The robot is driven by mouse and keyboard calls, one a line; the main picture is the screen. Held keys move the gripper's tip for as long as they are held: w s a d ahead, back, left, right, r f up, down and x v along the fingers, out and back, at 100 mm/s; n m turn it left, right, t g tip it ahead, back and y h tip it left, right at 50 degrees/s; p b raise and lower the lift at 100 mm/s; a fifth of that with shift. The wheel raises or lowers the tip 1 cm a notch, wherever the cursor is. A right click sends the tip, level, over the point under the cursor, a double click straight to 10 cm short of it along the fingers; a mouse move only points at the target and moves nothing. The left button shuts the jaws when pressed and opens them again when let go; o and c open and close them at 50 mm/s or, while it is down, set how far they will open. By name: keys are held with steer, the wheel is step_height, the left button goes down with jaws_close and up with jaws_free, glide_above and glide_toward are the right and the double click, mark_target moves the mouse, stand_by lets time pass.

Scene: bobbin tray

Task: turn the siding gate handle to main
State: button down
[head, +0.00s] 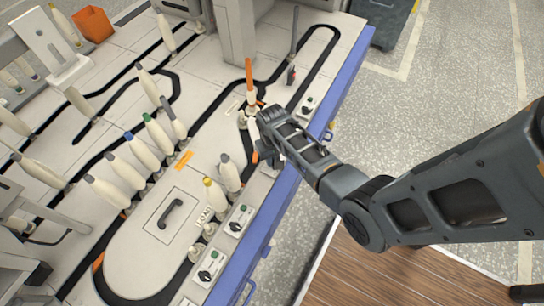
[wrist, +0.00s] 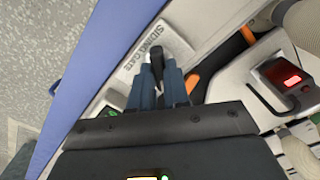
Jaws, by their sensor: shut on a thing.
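The siding gate handle (wrist: 156,58) is a small black lever in the wrist view. It sits on a pale plate marked SIDING GATE (wrist: 140,42). My gripper (wrist: 159,76) is shut on the handle, with a finger on each side of it. In the head view my gripper (head: 262,122) reaches down to the tray deck near its right edge and hides the handle. An orange strip (wrist: 192,80) lies just right of the fingers in the wrist view. Where the handle points relative to a main mark cannot be told.
Several bobbins with coloured tips stand along the black track, such as a yellow-tipped one (head: 214,194). Small switch boxes (head: 240,218) line the front edge by the blue rail (head: 345,88). A box with a red display (wrist: 285,80) stands right of my gripper in the wrist view.

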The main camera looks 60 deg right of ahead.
steer(key=m+p, duration=0.2)
steer(key=m, duration=0.3)
steer(key=shift+s+r+p, duration=0.1)
steer(key=shift+p, duration=0.2)
steer(key=m+p, duration=0.1)
steer(key=m, duration=0.4)
steer(key=shift+p, duration=0.3)
steer(key=shift+m, duration=0.3)
steer(key=c, duration=1.1)
jaws_free()
step_height(320, 180, up, 8)
steer(key=p, duration=0.3)
steer(key=shift+f, duration=0.2)
